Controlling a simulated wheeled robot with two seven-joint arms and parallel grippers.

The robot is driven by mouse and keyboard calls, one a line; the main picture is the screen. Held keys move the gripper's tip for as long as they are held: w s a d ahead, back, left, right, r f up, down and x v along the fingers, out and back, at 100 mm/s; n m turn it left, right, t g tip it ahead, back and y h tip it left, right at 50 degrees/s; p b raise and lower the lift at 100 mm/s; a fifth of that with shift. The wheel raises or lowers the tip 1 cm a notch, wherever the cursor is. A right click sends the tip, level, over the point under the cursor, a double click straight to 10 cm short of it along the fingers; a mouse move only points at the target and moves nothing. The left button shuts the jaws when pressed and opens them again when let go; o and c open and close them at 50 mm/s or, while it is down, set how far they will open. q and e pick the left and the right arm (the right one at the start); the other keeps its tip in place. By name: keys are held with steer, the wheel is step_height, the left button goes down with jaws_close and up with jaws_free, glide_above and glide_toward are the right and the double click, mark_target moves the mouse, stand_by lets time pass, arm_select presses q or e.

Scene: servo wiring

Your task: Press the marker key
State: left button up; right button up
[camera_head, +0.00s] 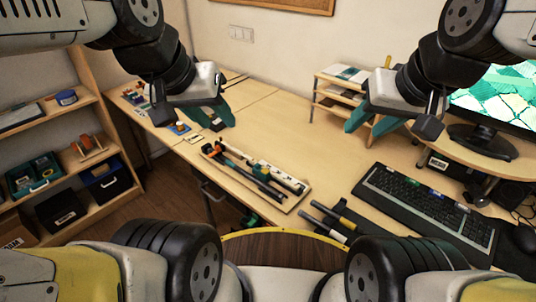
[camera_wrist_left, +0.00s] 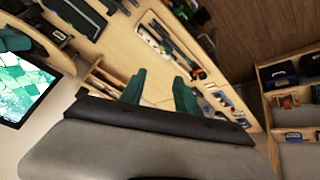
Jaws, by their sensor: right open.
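The black keyboard (camera_head: 425,212) lies on the desk at the right in the head view. A few of its keys carry coloured patches; I cannot tell which is the marker key. My right gripper (camera_head: 372,125) is open and empty, above the desk behind the keyboard's left end, apart from it. My left gripper (camera_head: 222,120) is above the desk's left part, far from the keyboard. In the left wrist view its two teal fingers (camera_wrist_left: 160,92) stand apart with nothing between them.
A wooden tray (camera_head: 292,203) with tools lies mid-desk, with dark-handled tools (camera_head: 330,220) beside it. A monitor (camera_head: 497,100) stands on a riser behind the keyboard, a small shelf (camera_head: 318,95) at the back. A mouse (camera_head: 522,238) lies at the right. A shelf unit (camera_head: 92,100) stands left.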

arm_select(q)
steer(key=shift+w, duration=0.15)
steer(key=c, duration=0.6)
steer(key=shift+w, duration=0.3)
jaws_close()
steer(key=w+d+f+n+g, duration=0.2)
steer(key=w+f+n, duration=0.1)
steer(key=w+f, duration=0.3)
steer(key=w+d+f+n+g+y, duration=0.1)
steer(key=w+d+f+n+g, duration=0.1)
steer(key=w+f+n, duration=0.2)
steer(key=w+d+f+n+g+y, duration=0.1)
steer(key=w+d+f+n+g, duration=0.1)
steer(key=w+f, duration=0.7)
steer(key=w+d+n, duration=0.1)
steer(key=w+n, duration=0.1)
steer(key=w, duration=0.3)
steer(key=shift+f, duration=0.25)
